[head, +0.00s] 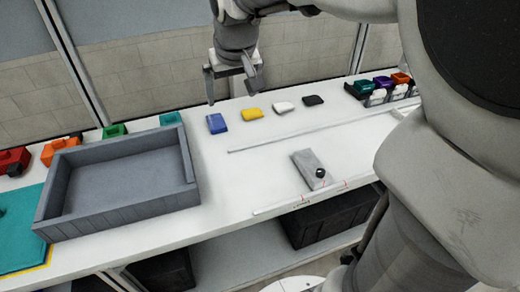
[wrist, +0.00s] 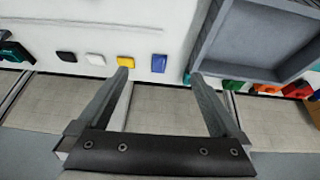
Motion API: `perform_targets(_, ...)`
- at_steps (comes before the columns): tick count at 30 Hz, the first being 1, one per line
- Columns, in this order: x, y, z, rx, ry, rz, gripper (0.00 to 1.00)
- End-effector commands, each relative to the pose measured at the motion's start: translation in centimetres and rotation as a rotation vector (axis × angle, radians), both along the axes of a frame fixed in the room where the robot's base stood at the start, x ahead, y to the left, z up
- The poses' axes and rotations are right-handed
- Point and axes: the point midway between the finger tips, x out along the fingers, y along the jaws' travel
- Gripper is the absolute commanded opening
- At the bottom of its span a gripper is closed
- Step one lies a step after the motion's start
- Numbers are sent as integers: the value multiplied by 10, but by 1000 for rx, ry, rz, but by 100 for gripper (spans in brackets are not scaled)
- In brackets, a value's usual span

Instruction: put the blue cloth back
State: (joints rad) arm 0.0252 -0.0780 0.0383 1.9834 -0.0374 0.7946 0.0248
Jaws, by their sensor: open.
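The blue cloth (head: 217,124) lies folded on the white table, at the left end of a row of folded cloths, to the right of the grey tray. It also shows in the wrist view (wrist: 159,63), just beyond and between the fingertips. My gripper (head: 231,86) is open and empty, pointing down above the table near the blue cloth. In the wrist view its two fingers (wrist: 158,72) are spread apart with nothing between them.
The row continues with yellow (head: 252,114), white (head: 284,107) and black (head: 313,100) cloths. The grey tray (head: 120,220) is empty. A grey block with a dark knob (head: 308,166) lies near the front edge. A thin white strip (head: 285,140) crosses the table. Coloured items stand at both ends.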

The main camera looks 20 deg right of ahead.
Motion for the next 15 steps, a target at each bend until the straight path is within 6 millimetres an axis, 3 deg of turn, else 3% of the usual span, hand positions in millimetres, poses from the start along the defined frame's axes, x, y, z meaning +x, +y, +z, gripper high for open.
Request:
perform_targets(1, -21, 0, 7, 0, -10, 0, 100)
perform_targets(4, -61, 1, 12, 1, -20, 1, 100)
perform_targets(9, -125, 0, 10, 9, -35, -3, 100)
perform_targets(15, -183, 0, -6, 18, -46, -4, 100)
